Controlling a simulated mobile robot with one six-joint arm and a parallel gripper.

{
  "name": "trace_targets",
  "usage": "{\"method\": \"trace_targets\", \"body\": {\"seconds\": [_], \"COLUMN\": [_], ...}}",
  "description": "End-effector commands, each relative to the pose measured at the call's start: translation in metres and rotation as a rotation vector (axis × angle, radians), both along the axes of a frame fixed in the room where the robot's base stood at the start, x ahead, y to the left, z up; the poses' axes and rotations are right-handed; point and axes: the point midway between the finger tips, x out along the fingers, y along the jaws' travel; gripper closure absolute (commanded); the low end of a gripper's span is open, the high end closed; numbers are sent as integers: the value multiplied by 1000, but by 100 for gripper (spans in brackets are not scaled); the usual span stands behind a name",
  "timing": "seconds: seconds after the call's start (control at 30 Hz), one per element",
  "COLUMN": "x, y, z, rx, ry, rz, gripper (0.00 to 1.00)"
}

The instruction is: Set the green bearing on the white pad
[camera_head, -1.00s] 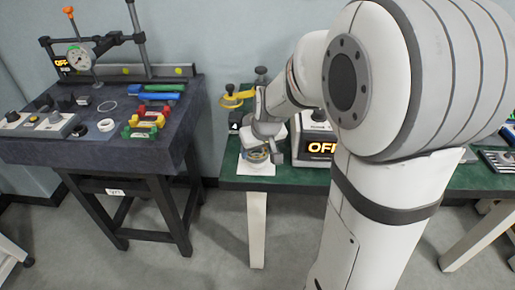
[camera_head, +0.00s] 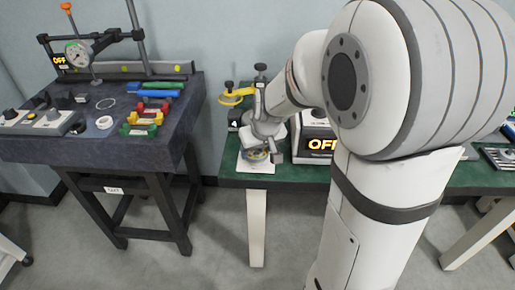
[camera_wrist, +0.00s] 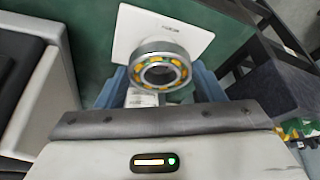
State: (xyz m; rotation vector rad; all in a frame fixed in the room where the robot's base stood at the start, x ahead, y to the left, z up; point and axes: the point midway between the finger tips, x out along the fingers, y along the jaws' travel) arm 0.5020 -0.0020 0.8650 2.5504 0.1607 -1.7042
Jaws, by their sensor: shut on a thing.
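The bearing (camera_wrist: 160,66) is a steel ring with a dull green inner part and yellow-orange spots around its hole. My gripper (camera_wrist: 160,88) is shut on it, with a blue finger on each side. In the head view the gripper (camera_head: 262,143) is over the front left edge of the green table, and the bearing (camera_head: 257,155) shows only small beneath it. The white pad (camera_wrist: 137,30) lies on the green table behind the bearing in the wrist view, partly covered by it. In the head view the pad (camera_head: 256,168) shows below the gripper. Whether bearing and pad touch cannot be told.
A grey device with a lit "OFF" display (camera_head: 322,145) stands on the green table (camera_head: 232,175) just right of the gripper. A yellow clamp-like fixture (camera_head: 237,96) stands behind. The dark table (camera_head: 150,150) with a dial gauge and coloured parts is to the left, across a gap.

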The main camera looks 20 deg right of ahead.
Motion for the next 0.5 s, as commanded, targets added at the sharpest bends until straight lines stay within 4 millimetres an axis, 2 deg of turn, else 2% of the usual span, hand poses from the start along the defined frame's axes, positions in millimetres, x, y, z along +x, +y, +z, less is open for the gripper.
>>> {"method": "trace_targets", "body": {"seconds": [0.27, 0.3, 0.5], "x": [0, 0, 0], "y": [0, 0, 0], "z": [0, 0, 0], "rx": [0, 0, 0], "ry": [-1, -1, -1], "rz": [1, 1, 1], "gripper": [74, 36, 19]}}
